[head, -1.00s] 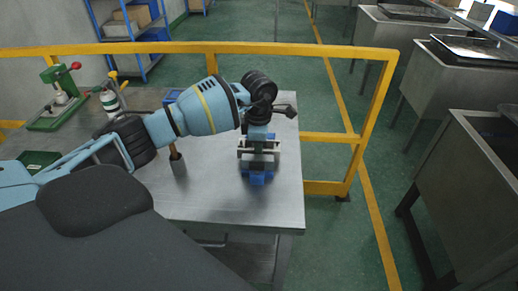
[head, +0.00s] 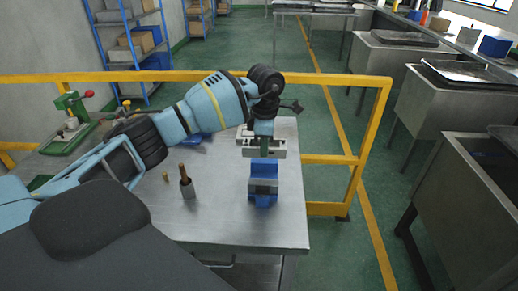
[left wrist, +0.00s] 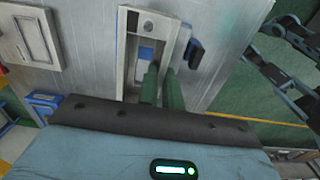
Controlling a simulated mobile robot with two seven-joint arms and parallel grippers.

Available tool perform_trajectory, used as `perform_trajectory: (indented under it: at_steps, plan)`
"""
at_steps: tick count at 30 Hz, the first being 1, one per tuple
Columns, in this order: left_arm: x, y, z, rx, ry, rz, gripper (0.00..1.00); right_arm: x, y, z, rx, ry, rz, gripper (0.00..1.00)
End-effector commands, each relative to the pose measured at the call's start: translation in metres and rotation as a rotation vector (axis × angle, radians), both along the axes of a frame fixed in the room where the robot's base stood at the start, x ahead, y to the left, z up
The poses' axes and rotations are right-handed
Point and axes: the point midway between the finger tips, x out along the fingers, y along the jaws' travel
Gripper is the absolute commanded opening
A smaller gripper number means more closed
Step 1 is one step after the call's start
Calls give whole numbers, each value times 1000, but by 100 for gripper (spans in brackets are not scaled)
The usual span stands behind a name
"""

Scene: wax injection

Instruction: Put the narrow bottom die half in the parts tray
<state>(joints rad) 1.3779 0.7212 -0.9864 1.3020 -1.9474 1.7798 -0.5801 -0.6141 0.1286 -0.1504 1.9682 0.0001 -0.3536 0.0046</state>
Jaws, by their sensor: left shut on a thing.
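My left gripper (head: 264,147) is over the right part of the steel table, pointing down. It is shut on a light grey metal piece (head: 279,154), which I take for the narrow bottom die half. The piece is behind a blue vise (head: 263,183) in the head view and appears clear of it. In the left wrist view the green fingers (left wrist: 161,80) stand at a pale grey rectangular frame (left wrist: 126,62) with blue showing inside; whether this is the held piece is unclear. A blue tray-like thing (head: 197,138) is partly hidden behind my left arm. My right gripper is not in view.
A grey cup with a brown-handled tool (head: 187,185) and a small brass pin (head: 166,176) stand on the table (head: 225,215). A green press (head: 72,122) is at the left. A yellow rail (head: 330,78) runs behind. The table's front right is clear.

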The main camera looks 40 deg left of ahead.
Motion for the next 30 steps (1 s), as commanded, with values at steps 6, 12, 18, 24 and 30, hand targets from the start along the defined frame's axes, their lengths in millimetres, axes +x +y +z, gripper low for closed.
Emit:
perform_trajectory:
  at_steps: [6,12,18,24,30]
  plan:
    - [-15,-23,-2,9,-10,-289,0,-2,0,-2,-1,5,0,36]
    - [-53,-62,-8,23,-14,-832,0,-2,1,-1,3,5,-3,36]
    - [-102,-97,-16,25,-8,-1393,0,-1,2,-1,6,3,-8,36]
    - [-148,-120,-21,14,-2,-1847,0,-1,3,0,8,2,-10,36]
    - [-172,-130,-23,3,-1,-2074,0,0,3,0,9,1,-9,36]
